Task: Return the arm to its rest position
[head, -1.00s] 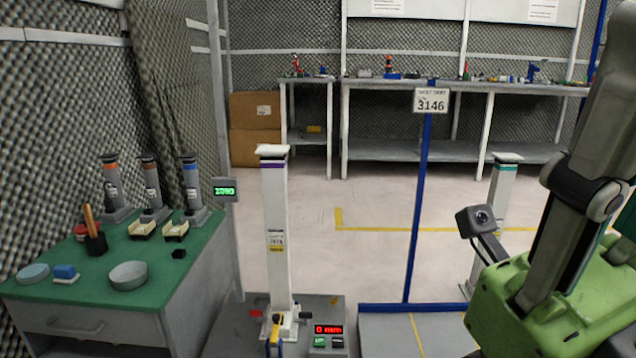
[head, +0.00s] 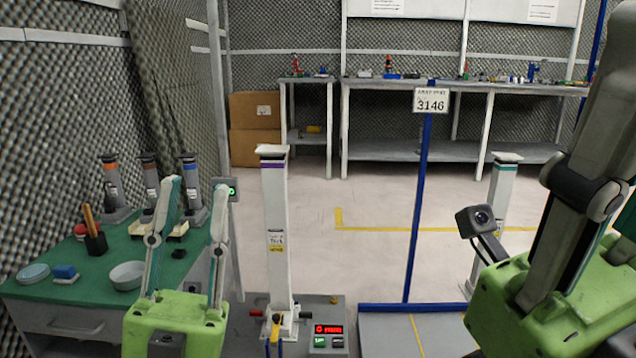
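My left gripper (head: 193,188) shows at the lower left with a green body and two grey fingers pointing up. The fingers stand wide apart with nothing held between them. In the picture it overlaps the right part of the green-topped bench (head: 60,290). My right gripper (head: 575,190) is large and close at the right edge, with a green body and grey jointed finger links. Its fingertips are out of the frame, so its opening is hidden.
A white post (head: 275,220) stands on a grey base in the middle. A blue pole (head: 419,200) carries a 3146 sign. The bench holds a bowl (head: 126,275), a black cup of tools (head: 96,243) and several small posts. Open floor lies behind.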

